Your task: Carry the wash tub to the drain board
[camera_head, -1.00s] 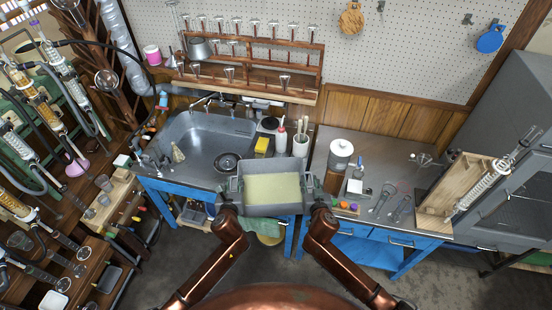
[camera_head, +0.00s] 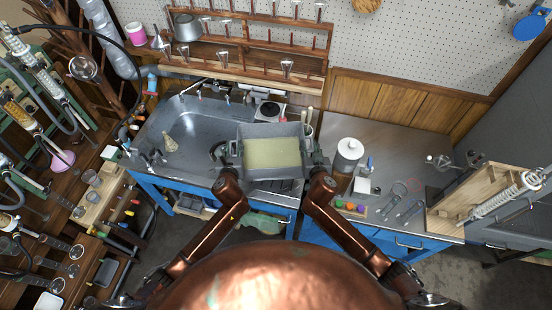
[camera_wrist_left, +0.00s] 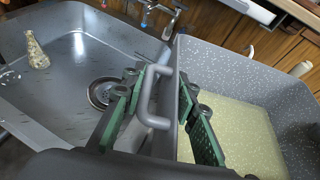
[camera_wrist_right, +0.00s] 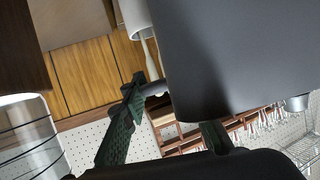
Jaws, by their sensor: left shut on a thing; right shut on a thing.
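The grey wash tub (camera_head: 270,131) holds pale yellow liquid and hangs roughly level between my grippers, above the right part of the sink unit. My left gripper (camera_head: 234,158) is shut on the tub's left handle; in the left wrist view its green-padded fingers straddle the grey handle (camera_wrist_left: 147,100). My right gripper (camera_head: 313,157) is shut at the tub's right side. In the right wrist view the dark tub wall (camera_wrist_right: 225,60) hides most of that grip. The drain board is largely hidden under the tub; a dark ridged strip (camera_head: 288,187) shows below its front edge.
The sink basin (camera_head: 196,130) with a small flask (camera_head: 170,143) lies left of the tub. A wooden peg rack (camera_head: 245,60) stands behind. The right counter (camera_head: 385,165) carries a white-topped jar (camera_head: 348,155), glassware and a wooden-framed condenser (camera_head: 490,195).

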